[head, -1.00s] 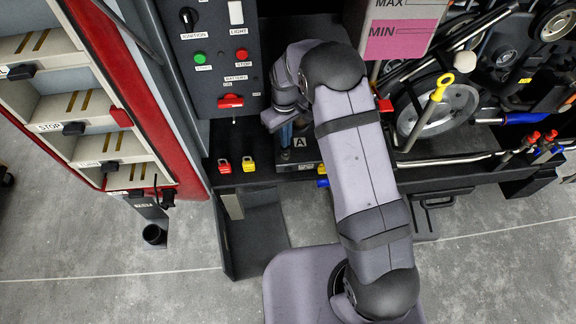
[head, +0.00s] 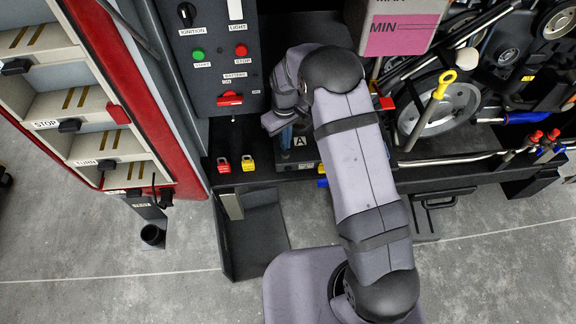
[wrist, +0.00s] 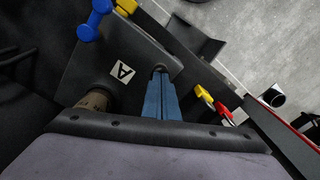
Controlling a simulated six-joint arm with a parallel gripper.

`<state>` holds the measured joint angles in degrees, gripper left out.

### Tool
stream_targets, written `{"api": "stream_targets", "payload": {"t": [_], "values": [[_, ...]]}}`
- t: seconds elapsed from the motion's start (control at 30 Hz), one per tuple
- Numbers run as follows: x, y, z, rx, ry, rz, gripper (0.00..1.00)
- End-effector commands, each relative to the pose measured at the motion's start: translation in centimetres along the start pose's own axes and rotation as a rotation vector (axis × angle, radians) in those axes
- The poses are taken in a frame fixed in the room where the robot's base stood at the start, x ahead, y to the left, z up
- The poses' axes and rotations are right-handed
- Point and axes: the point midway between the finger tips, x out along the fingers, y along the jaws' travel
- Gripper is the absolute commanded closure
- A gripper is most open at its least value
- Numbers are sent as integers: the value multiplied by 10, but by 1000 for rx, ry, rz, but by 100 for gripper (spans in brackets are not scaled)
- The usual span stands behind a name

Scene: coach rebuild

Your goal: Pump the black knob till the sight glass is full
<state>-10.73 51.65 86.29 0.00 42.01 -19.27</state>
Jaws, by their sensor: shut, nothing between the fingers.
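My gripper (head: 287,138) is low beside the plate marked A (head: 299,156), partly hidden by my own wrist in the head view. In the wrist view its blue fingers (wrist: 161,85) are together and empty, pointing down over the dark plate (wrist: 138,60). A small dark round part shows at the fingertips; I cannot tell whether it is the black knob or whether the fingers touch it. A brownish cylinder (wrist: 94,100) stands on the plate left of the fingers. A tank (head: 402,35) with pink around its MIN mark is at the top; its upper part is cut off. I cannot clearly identify the sight glass.
A red padlock (head: 223,165) and yellow padlock (head: 248,163) are on the front edge. A control panel (head: 213,70) rises behind left. A wheel (head: 440,112) and pipes crowd the right.

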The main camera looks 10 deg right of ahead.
Motion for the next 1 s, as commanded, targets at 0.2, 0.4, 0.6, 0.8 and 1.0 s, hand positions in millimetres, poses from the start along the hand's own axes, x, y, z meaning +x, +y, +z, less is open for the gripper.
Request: {"api": "stream_targets", "payload": {"t": [0.2, 0.4, 0.6, 0.8, 1.0], "values": [[9, 0, 1, 0, -3, -1, 100], [10, 0, 1, 0, -4, -1, 100], [7, 0, 2, 0, -4, -1, 100], [-7, 0, 2, 0, -4, -1, 100], [-20, 0, 1, 0, -3, -1, 100]]}}
